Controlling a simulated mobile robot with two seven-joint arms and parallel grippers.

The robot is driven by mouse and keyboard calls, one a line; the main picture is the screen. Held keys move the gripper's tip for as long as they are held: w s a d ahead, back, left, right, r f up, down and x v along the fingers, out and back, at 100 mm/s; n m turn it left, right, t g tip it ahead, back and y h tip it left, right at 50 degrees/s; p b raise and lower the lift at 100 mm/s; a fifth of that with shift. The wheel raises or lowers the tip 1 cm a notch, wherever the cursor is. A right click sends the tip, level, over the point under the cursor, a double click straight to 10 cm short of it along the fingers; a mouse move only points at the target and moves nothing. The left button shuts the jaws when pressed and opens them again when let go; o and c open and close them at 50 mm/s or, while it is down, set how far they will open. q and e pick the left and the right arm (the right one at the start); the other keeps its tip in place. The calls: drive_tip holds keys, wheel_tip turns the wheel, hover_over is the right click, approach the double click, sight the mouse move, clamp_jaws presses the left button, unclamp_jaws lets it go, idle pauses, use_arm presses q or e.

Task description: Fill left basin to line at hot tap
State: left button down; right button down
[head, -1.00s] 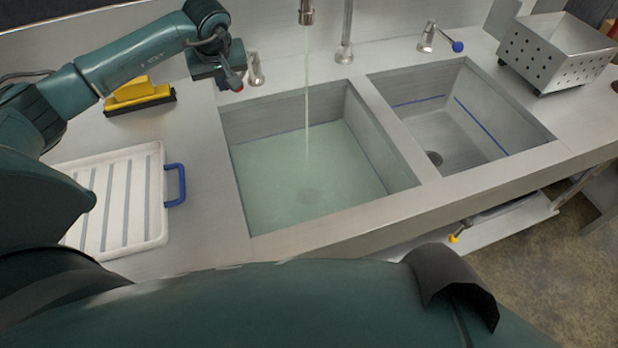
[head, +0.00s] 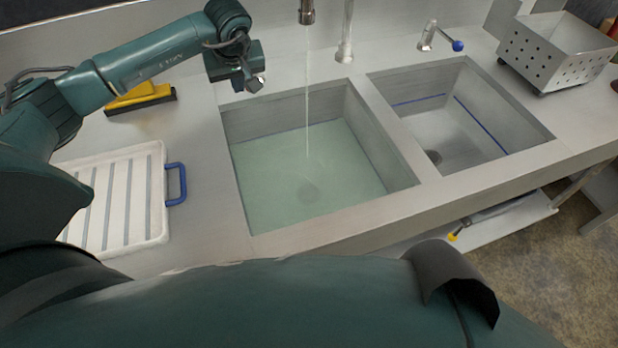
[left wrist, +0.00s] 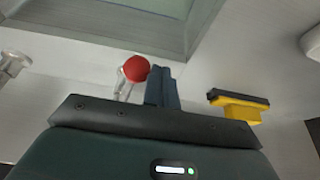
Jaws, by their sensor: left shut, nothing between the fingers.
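The left basin (head: 310,180) holds pale green water. A bluish line runs along the water's edge at the back wall; I cannot tell whether the water is exactly at it. A thin stream (head: 307,110) falls from the spout (head: 306,12) into it. My left gripper (head: 254,84) is above the counter behind the basin's back left corner. It hides the hot tap in the head view. In the left wrist view its fingers (left wrist: 162,86) are shut and empty, right beside the tap's red knob (left wrist: 135,68). I cannot tell whether they touch. My right gripper is out of view.
The empty right basin (head: 455,125) shows a blue line; a blue-knobbed tap (head: 440,38) stands behind it. A white ribbed tray (head: 150,205) with a blue handle and a yellow squeegee (head: 140,95) lie left. A perforated metal box (head: 555,55) stands at right.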

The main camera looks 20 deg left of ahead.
use_arm(q)
drive_tip(key=shift+w+d, duration=0.3)
drive_tip(key=shift+d, duration=0.45)
drive_tip(key=shift+w+d, duration=0.3)
drive_tip(key=shift+d, duration=0.4)
drive_tip(key=shift+a, duration=0.1)
wheel_tip(320, 180, up, 9)
drive_tip(key=s+a+p, duration=0.1)
drive_tip(key=p, duration=0.4)
drive_tip(key=shift+s+a, duration=0.25)
drive_tip(key=shift+a, duration=0.05)
